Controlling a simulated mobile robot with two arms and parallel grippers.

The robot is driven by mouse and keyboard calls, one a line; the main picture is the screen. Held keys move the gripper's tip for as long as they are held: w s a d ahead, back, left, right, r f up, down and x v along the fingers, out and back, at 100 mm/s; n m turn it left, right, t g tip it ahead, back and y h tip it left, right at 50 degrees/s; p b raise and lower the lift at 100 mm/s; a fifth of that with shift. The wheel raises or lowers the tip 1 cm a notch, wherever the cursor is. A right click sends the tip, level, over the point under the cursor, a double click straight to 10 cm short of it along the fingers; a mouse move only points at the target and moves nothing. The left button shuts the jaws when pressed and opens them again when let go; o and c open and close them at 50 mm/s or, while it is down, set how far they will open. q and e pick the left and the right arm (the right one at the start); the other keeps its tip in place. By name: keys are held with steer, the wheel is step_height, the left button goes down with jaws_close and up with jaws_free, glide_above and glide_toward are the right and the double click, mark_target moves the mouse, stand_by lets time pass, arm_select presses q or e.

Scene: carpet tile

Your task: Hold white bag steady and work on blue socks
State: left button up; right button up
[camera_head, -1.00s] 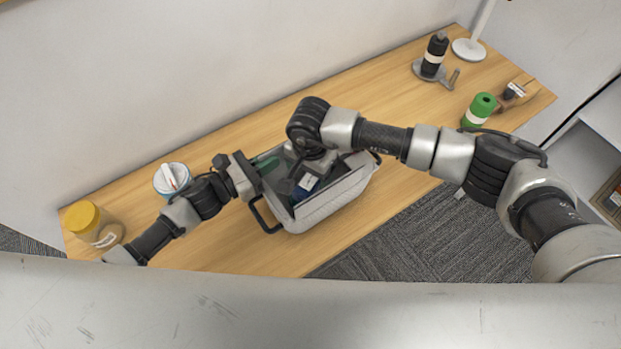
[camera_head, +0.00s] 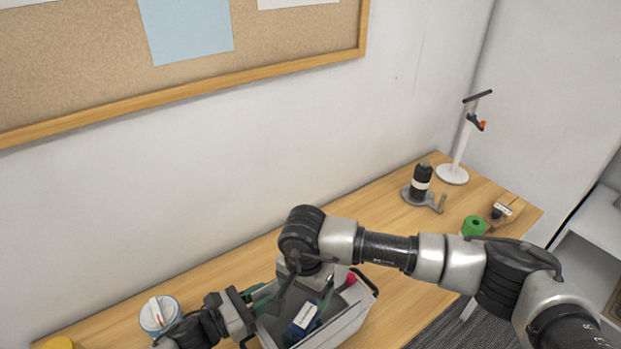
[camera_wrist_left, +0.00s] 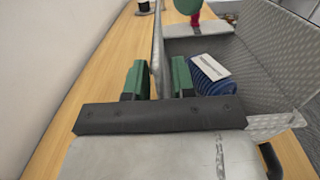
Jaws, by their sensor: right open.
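The white bag (camera_head: 350,324), an open light-grey box-like holder with black handles, stands on the wooden table at the bottom of the head view. The blue socks (camera_wrist_left: 208,76), ribbed with a white label, lie inside it; they also show in the head view (camera_head: 303,320). My left gripper (camera_wrist_left: 160,80) has its green fingers on either side of the bag's thin wall and grips it. My right gripper (camera_head: 300,288) points down over the bag's inside near the socks, open; its fingertips are partly hidden.
A pink-red object (camera_head: 350,279) shows at the bag's far end. A white-blue jar (camera_head: 158,315) and a yellow lid (camera_head: 62,343) stand left. The back wall borders the table.

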arm_select(q)
steer(key=shift+o, duration=0.7)
